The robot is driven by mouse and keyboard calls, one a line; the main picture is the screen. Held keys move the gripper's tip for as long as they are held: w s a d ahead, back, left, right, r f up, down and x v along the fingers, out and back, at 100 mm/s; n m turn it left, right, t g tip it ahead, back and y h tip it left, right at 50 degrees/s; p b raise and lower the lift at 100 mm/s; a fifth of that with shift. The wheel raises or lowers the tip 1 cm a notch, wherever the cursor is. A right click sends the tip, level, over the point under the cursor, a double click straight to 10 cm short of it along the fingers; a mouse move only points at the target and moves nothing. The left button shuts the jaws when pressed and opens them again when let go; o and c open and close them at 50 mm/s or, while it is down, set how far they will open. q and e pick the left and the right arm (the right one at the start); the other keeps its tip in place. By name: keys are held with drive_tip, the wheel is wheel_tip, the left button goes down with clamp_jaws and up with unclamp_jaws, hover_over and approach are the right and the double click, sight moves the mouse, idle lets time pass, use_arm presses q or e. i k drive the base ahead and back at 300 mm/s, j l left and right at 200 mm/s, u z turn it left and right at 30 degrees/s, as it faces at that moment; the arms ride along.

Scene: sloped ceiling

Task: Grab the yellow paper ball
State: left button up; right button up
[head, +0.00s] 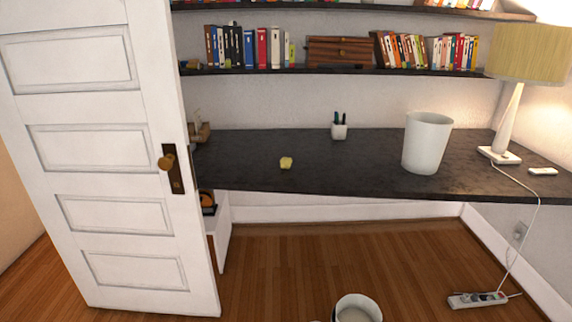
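The yellow paper ball (286,162) lies on the dark desk top (250,177), left of the middle and near the front edge. It is small and crumpled, with clear desk around it. Neither of my grippers shows in the head view.
A white bin (427,143) stands on the desk at right, beside a lamp (508,100). A pen cup (339,128) is behind the ball. A white door (100,150) stands at left, partly in front of the desk's left end. A power strip (478,299) lies on the floor.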

sight(285, 162)
drive_tip(key=i+u, duration=0.1)
drive_tip(key=u, duration=0.5)
drive_tip(key=i+l+u, duration=0.7)
